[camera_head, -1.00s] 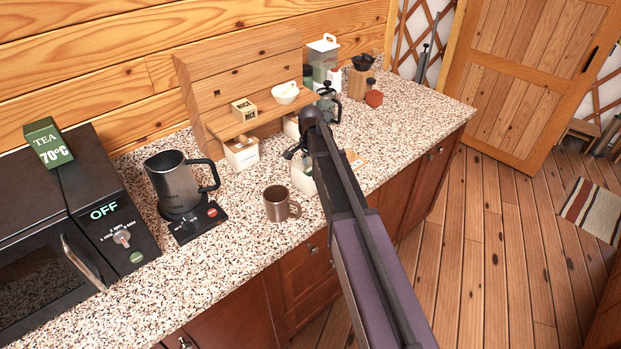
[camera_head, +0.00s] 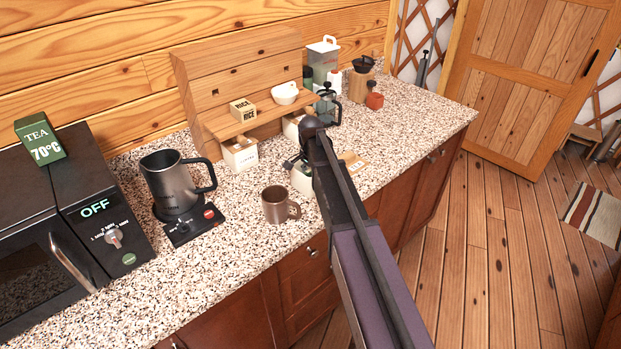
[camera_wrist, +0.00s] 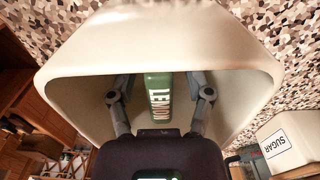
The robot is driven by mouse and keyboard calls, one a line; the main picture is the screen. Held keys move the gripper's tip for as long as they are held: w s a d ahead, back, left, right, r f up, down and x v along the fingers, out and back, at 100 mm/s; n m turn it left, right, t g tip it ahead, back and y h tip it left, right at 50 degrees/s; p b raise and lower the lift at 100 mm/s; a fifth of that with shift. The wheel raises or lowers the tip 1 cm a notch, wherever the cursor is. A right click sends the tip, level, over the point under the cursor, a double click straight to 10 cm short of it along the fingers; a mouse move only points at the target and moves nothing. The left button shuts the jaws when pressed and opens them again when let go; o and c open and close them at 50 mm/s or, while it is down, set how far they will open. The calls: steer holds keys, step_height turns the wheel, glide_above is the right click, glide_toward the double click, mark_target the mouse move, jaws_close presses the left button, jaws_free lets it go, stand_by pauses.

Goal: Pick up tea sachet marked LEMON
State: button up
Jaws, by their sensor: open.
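The tea sachet marked LEMON (camera_wrist: 159,98) is a narrow green packet inside a cream, open-topped container (camera_wrist: 85,72) in the wrist view. My gripper (camera_wrist: 163,84) reaches into the container. Its two fingers are apart, one on each side of the sachet, with a visible gap on both sides. In the head view the cream container (camera_head: 301,181) stands on the counter, partly covered by my arm. The sachet is hidden there.
A brown mug (camera_head: 275,206) stands on the speckled counter (camera_head: 235,245) left of the container. A kettle (camera_head: 178,185), microwave (camera_head: 45,250) and wooden shelf (camera_head: 235,75) are farther left and behind. A white SUGAR box (camera_wrist: 285,138) is close by. The container's walls surround my fingers.

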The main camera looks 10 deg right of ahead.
jaws_close()
stand_by(0.3)
steer(key=shift+r, duration=0.15)
step_height(320, 180, up, 10)
steer(key=p, duration=1)
stand_by(0.7)
